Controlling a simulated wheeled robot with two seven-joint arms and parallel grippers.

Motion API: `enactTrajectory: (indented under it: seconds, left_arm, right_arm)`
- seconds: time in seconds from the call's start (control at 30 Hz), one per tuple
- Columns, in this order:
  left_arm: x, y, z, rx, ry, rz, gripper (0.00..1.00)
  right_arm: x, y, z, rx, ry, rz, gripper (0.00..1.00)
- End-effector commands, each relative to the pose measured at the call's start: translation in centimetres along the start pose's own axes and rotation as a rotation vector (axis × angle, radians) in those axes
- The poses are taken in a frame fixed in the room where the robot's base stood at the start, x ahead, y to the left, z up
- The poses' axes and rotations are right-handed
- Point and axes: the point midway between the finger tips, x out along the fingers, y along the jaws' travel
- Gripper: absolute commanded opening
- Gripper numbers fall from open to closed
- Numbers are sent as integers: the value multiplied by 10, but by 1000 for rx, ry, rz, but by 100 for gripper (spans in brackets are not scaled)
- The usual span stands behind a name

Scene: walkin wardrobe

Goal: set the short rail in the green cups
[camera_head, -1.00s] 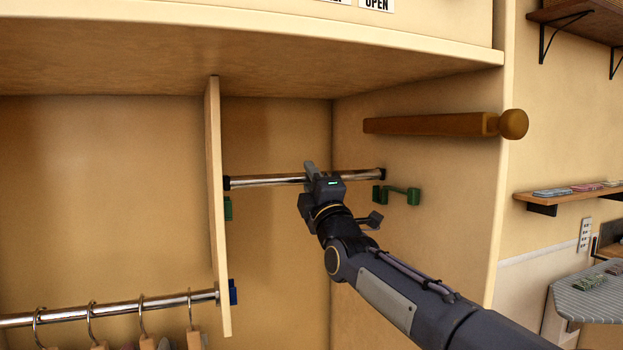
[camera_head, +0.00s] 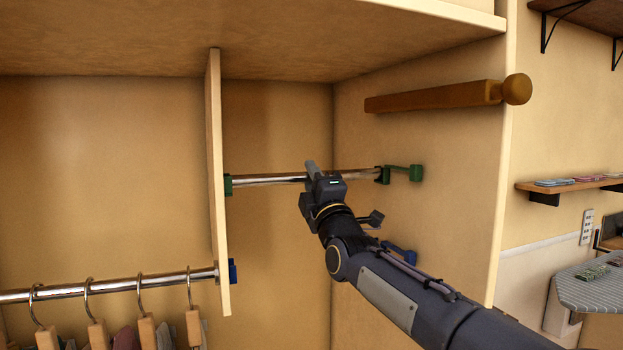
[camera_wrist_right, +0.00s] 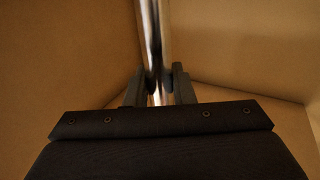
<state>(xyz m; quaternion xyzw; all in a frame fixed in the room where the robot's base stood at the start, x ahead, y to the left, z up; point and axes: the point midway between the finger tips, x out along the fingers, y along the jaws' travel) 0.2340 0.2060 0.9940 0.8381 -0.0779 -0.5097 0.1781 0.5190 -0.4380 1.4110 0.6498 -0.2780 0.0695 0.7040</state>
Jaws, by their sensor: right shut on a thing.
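The short rail (camera_head: 265,180) is a chrome bar lying roughly level between the thin divider and the right wall of the closet. Its left end meets the green cup (camera_head: 228,185) on the divider. Its right end meets the green cup (camera_head: 383,175) on the right wall bracket. Whether the ends are fully seated I cannot tell. My right gripper (camera_head: 312,172) is shut on the rail near its middle. In the right wrist view the rail (camera_wrist_right: 150,45) runs up between the two fingers (camera_wrist_right: 158,88). My left gripper is not in view.
A wooden peg bar (camera_head: 440,96) juts from the right wall above the rail. Another blue bracket (camera_head: 400,252) shows behind my right arm. The divider (camera_head: 214,150) stands close left.

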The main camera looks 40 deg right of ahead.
Motion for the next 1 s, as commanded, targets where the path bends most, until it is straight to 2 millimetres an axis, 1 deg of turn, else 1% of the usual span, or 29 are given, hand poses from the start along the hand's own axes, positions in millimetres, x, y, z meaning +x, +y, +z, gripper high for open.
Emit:
enactTrajectory:
  seconds: [0.33, 0.37, 0.5, 0.53, 0.83, 0.93, 1.0]
  left_arm:
    - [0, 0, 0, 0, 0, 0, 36]
    - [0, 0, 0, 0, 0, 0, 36]
    - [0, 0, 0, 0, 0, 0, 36]
    - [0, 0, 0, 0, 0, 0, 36]
    - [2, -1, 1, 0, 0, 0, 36]
    - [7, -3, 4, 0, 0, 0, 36]
    - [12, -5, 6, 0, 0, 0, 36]
  right_arm:
    - [0, 1, 0, 0, 0, 3, 0]
    - [0, 1, 0, 0, 0, 3, 26]
    - [0, 0, 0, 0, 0, 2, 44]
    - [0, 0, 0, 0, 0, 2, 48]
    - [-3, -2, 0, 0, 0, -1, 48]
    - [-14, -3, 0, -1, 0, 0, 48]
    - [-26, -3, 0, -1, 0, 0, 48]
